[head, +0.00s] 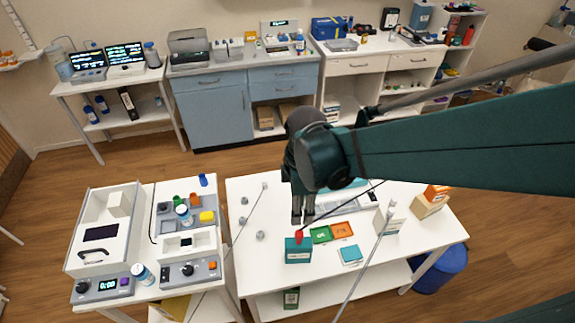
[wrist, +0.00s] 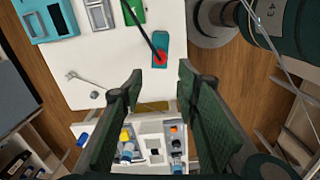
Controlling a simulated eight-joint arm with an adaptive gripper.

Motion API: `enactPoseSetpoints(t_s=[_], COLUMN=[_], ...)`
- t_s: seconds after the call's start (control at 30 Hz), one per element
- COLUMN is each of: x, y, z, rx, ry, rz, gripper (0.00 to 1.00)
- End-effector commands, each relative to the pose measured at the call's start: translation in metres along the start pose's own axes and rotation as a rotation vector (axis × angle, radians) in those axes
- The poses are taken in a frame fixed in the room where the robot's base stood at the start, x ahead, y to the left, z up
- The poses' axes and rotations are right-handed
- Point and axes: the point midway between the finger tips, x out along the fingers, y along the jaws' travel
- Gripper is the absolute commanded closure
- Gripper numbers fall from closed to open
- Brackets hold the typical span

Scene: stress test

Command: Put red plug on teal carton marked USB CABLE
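The teal carton (head: 298,255) stands near the front edge of the white table; its label is too small to read. The red plug (head: 299,237) appears to rest on the carton's top, with a thin black cable running from it. In the wrist view, the red plug (wrist: 160,59) overlaps one end of the teal carton (wrist: 161,43). My gripper (head: 303,221) is just above the plug in the head view. The wrist view shows its two fingers (wrist: 158,77) wide apart with nothing between them, and the plug beyond their tips.
Green (head: 321,234) and orange (head: 342,230) trays and a teal-and-white item (head: 350,254) lie right of the carton. A thin grey pole (head: 363,262) crosses the table's front. The table's left part holds small grey pieces (head: 260,235).

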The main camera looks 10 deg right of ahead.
Motion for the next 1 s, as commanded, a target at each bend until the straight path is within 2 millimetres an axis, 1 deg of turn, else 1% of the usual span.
enactPoseSetpoints(t_s=[0.4, 0.57, 0.77, 1.0], x=[0.000, -0.003, -0.015, -0.039], y=[0.000, 0.000, 0.000, -0.001], z=[0.000, 0.001, 0.006, 0.017], rx=[0.001, 0.025, 0.125, 0.339], ry=[0.000, 0.003, 0.019, 0.063], rz=[0.000, 0.011, 0.052, 0.137], gripper=[0.68, 0.68, 0.68, 0.68])
